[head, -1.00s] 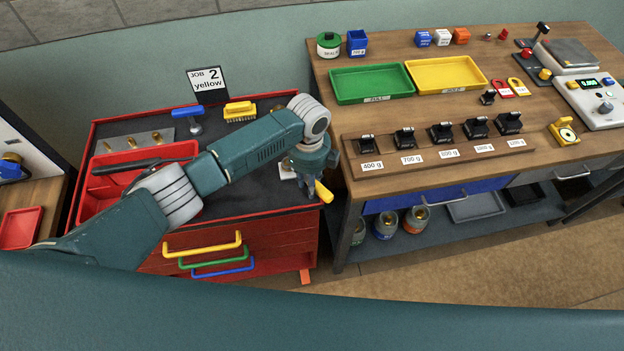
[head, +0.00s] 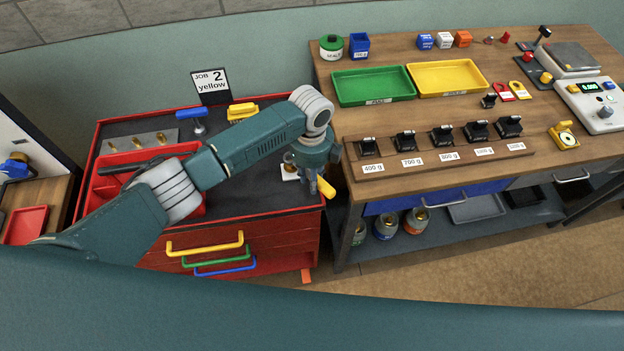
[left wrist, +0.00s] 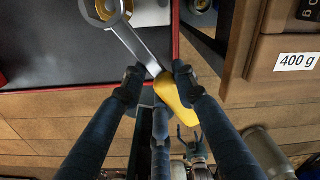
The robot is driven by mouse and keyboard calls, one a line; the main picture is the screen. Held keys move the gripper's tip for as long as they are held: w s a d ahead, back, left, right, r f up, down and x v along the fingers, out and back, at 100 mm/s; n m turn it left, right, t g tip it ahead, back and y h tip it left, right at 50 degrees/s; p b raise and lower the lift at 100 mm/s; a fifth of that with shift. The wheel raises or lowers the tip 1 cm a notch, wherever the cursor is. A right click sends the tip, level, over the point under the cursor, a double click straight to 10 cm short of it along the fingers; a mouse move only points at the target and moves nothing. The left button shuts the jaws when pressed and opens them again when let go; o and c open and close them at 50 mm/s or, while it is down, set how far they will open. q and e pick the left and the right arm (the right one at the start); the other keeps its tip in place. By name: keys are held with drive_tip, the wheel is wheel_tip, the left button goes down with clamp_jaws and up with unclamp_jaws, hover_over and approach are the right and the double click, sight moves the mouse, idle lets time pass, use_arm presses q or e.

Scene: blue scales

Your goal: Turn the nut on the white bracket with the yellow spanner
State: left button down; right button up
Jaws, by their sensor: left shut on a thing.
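My left gripper (head: 312,182) is at the right front edge of the red bench. In the left wrist view the gripper (left wrist: 158,76) is shut on the yellow spanner (left wrist: 172,92), at its handle near the metal shaft. The shaft runs up and left to the spanner's head, which is at a brass-coloured nut (left wrist: 104,8). The top of the head is cut off, so I cannot tell how fully it sits on the nut. The white bracket (left wrist: 150,13) lies beside it and also shows in the head view (head: 289,171), partly behind my gripper. My right gripper is out of view.
The red bench (head: 255,216) carries a red tray (head: 104,186), a blue-handled tool (head: 193,116) and a yellow brush (head: 242,110). A "JOB 2 yellow" card (head: 211,83) stands behind. A wooden table (head: 330,110) with trays and weights stands close on the right.

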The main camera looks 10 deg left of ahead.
use_arm(q)
drive_tip(key=shift+r, duration=1.3)
